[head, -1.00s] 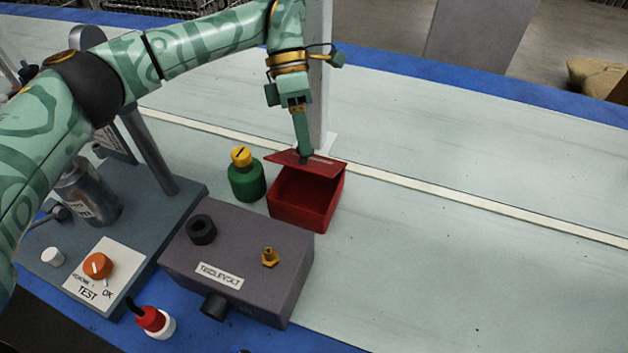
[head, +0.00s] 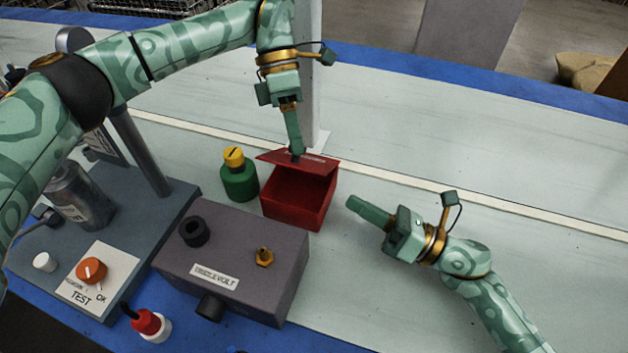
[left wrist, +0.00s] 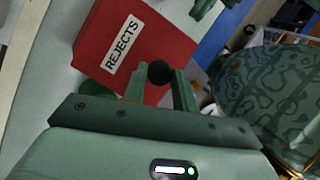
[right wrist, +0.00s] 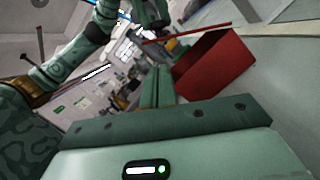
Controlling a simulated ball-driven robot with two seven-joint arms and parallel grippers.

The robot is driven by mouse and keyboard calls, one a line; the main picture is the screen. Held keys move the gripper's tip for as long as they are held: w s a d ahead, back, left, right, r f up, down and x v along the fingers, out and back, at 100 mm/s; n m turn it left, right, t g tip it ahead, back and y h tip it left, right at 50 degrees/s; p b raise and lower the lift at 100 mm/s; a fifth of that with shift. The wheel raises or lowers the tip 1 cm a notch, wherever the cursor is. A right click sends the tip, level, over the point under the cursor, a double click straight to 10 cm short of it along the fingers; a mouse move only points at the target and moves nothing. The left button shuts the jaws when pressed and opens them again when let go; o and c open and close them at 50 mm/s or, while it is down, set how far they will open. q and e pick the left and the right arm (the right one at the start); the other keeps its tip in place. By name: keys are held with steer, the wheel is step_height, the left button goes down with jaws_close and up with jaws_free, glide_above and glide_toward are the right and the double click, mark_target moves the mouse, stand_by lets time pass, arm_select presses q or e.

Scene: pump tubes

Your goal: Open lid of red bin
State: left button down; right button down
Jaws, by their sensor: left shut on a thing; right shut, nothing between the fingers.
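The red bin (head: 300,215) stands on the bench with its inside showing from the front. Its red lid (head: 322,165), labelled REJECTS in the left wrist view (left wrist: 165,40), sits raised at a tilt over the bin's far side. My left gripper (head: 297,152) is shut on the lid's black knob (left wrist: 160,72). My right gripper (head: 352,205) is shut and empty, just right of the bin and apart from it. In the right wrist view the bin (right wrist: 213,68) is beyond and right of the shut fingers (right wrist: 162,82), with the lid (right wrist: 190,33) nearly edge-on above it.
A green bottle with a yellow cap (head: 238,178) stands close left of the bin. A grey box (head: 235,255) with fittings is in front. A test stand (head: 150,215) is at the left. A pale post (head: 308,75) rises behind the bin.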

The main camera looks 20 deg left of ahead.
mark_target(309, 168)
steer(key=s+x, duration=0.1)
steer(key=x, duration=0.9)
steer(key=shift+a, duration=0.25)
steer(key=shift+w, duration=0.15)
arm_select(q)
steer(key=shift+f, duration=0.15)
arm_select(e)
steer(key=shift+w+d+r, duration=0.1)
steer(key=shift+w+r, duration=0.45)
steer(key=shift+r, duration=0.25)
arm_select(q)
steer(key=c, duration=1.1)
jaws_free()
steer(key=shift+r, duration=0.2)
